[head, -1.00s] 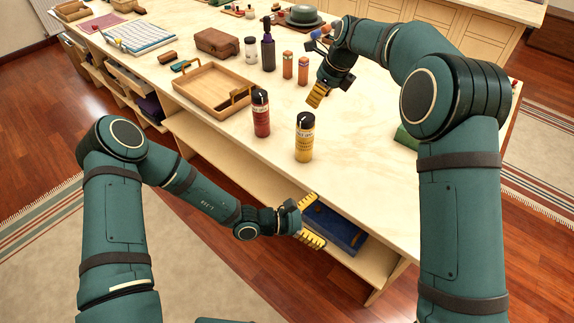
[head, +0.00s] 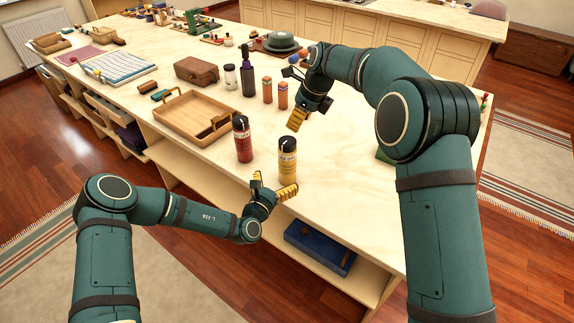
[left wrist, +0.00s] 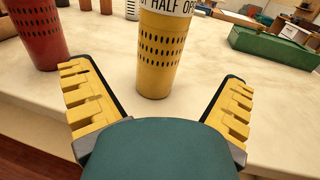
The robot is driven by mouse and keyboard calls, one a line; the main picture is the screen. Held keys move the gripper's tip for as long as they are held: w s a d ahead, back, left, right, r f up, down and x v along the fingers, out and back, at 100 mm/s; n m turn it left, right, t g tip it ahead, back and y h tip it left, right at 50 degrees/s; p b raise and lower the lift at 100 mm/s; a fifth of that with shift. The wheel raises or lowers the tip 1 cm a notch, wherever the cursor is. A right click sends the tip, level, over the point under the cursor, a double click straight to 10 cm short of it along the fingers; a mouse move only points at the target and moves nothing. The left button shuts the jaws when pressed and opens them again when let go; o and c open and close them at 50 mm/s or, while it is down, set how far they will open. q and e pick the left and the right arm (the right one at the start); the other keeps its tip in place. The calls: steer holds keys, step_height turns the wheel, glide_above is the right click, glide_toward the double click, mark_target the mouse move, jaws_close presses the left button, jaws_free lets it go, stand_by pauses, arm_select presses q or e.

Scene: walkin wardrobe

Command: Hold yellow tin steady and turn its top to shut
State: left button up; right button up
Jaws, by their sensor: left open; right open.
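The yellow tin (head: 287,163) with a black top (head: 287,144) stands upright near the front edge of the table. In the left wrist view the tin (left wrist: 161,55) stands between and beyond my open fingers, and its top is out of frame. My left gripper (head: 272,188) is open and empty at the table's front edge, just in front of the tin; it also shows in the left wrist view (left wrist: 160,100). My right gripper (head: 297,119) is open, pointing down above the table behind the tin, apart from it.
A red tin (head: 243,143) stands close to the left of the yellow tin. A wooden tray (head: 190,132) lies further left. Two orange bottles (head: 282,96) and a dark bottle (head: 248,80) stand behind. A green box (left wrist: 275,46) is at the right.

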mark_target(290, 160)
arm_select(q)
steer(key=x, duration=1)
steer(key=c, duration=1.6)
steer(key=shift+o, duration=0.2)
